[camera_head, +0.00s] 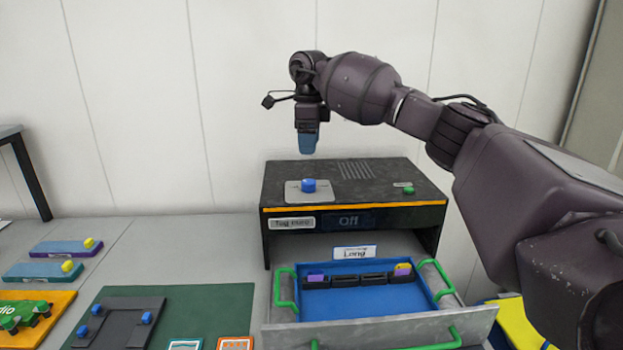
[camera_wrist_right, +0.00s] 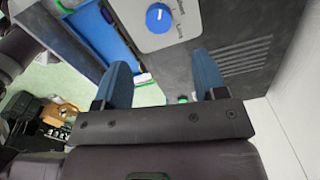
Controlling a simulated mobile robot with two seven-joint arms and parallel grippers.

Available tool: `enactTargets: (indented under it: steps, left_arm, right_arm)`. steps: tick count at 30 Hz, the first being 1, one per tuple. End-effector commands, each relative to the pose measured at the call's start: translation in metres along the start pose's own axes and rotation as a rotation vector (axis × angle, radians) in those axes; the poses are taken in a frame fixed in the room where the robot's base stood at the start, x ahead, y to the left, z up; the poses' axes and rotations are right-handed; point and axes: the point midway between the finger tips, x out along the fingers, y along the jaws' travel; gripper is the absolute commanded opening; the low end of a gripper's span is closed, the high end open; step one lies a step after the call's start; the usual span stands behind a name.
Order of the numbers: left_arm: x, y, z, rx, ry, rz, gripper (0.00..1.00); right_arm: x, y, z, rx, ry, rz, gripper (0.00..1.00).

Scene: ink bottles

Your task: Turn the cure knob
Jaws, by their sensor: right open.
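The cure knob (camera_head: 309,185) is a round blue knob on a light grey plate on top of the black cure box (camera_head: 375,180). In the right wrist view the knob (camera_wrist_right: 159,18) has a white pointer mark, and words are printed on its plate. My right gripper (camera_head: 307,150) hangs above the knob, pointing down, with clear space between them. In the right wrist view its two blue fingers (camera_wrist_right: 163,70) stand apart with nothing between them, and the knob lies beyond the fingertips. My left gripper is not in view.
The box front has a "Tag cure" label and a display reading "Off" (camera_head: 349,221); a green button (camera_head: 408,190) is on top. A blue tray (camera_head: 370,300) with green handles stands in front, under a "Long" sign (camera_head: 354,252). A green mat (camera_head: 200,310) lies at left.

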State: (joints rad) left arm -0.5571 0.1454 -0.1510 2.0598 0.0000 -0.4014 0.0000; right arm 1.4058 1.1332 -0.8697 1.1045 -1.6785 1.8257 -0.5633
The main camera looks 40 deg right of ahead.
Motion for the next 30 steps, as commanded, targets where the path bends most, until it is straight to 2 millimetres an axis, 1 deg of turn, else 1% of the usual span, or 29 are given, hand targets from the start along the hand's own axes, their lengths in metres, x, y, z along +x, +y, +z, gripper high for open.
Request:
enactTargets:
  steps: [5, 12, 18, 24, 30]
  left_arm:
    - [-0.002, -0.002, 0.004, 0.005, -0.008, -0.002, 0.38]
    - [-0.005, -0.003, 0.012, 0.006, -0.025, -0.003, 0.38]
    - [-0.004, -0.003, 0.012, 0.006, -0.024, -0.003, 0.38]
    - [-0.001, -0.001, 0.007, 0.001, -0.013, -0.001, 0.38]
    - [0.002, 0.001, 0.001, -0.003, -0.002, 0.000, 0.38]
  right_arm:
    - [0.024, 0.000, 0.000, -0.001, 0.003, 0.003, 0.65]
    - [0.065, 0.000, 0.000, -0.001, 0.003, 0.003, 0.65]
    - [0.091, 0.001, 0.000, -0.001, 0.002, 0.003, 0.65]
    - [0.103, 0.000, 0.000, 0.000, 0.001, 0.001, 0.65]
    - [0.105, 0.000, 0.000, 0.000, 0.001, 0.000, 0.65]
